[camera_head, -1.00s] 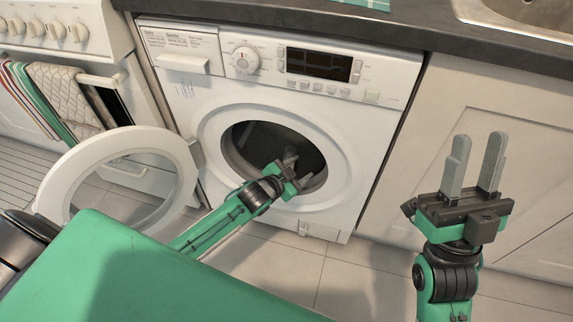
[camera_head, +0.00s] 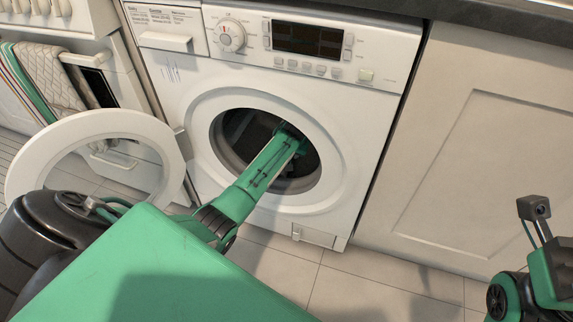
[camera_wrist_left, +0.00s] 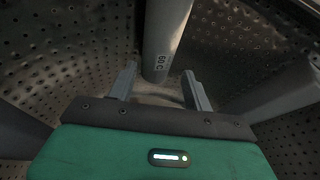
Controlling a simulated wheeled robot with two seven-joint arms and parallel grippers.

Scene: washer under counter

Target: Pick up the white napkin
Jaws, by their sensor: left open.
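I cannot make out the white napkin for certain in any view. In the left wrist view my left gripper (camera_wrist_left: 160,82) is inside the perforated metal drum (camera_wrist_left: 75,70), its two fingers apart. A dim, pale patch (camera_wrist_left: 158,97) shows between the fingers; I cannot tell whether it is cloth or drum wall. In the head view my left arm reaches through the round opening of the white washer (camera_head: 360,110), and the gripper itself is hidden in the dark drum. My right gripper's fingers are out of view; only part of that arm shows at the lower right.
The washer door (camera_head: 60,135) stands wide open to the left. A grey drum paddle (camera_wrist_left: 165,40) marked "60 C" is just ahead of the left fingers. A cabinet (camera_head: 480,170) stands right of the washer. Striped and quilted towels (camera_head: 50,80) hang at the left.

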